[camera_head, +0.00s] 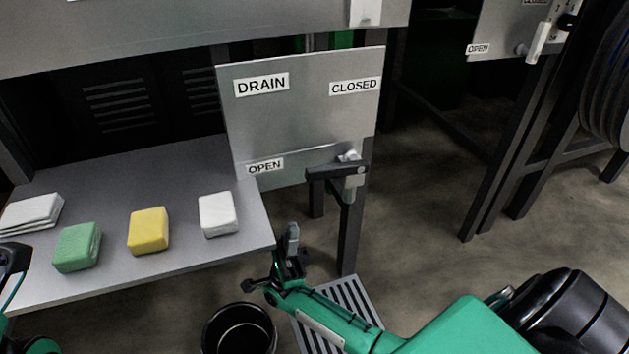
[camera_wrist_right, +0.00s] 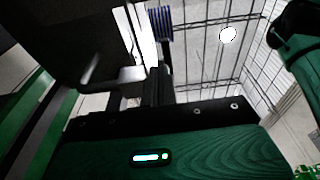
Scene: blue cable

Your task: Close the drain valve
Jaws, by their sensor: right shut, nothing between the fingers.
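The grey drain panel (camera_head: 305,115) carries DRAIN, CLOSED and OPEN labels. The CLOSED label (camera_head: 355,87) is upper right and the OPEN label (camera_head: 265,166) lower left. The valve's dark lever (camera_head: 325,173) lies nearly level, its free end pointing left beside the OPEN label; its metal pivot (camera_head: 350,158) is at the panel's lower right. My right gripper (camera_head: 292,236) is shut and empty, below and left of the lever and apart from it. In the right wrist view, what the grey metal shape (camera_wrist_right: 125,76) belongs to is unclear. My left gripper (camera_head: 14,260) shows only partly at the left edge.
A grey table (camera_head: 180,175) left of my right gripper holds a green block (camera_head: 77,247), a yellow block (camera_head: 148,230), a white block (camera_head: 218,214) and a white stack (camera_head: 32,214). A black bucket (camera_head: 239,328) and a floor grate (camera_head: 345,300) are below. Another OPEN-labelled panel (camera_head: 503,30) stands at upper right.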

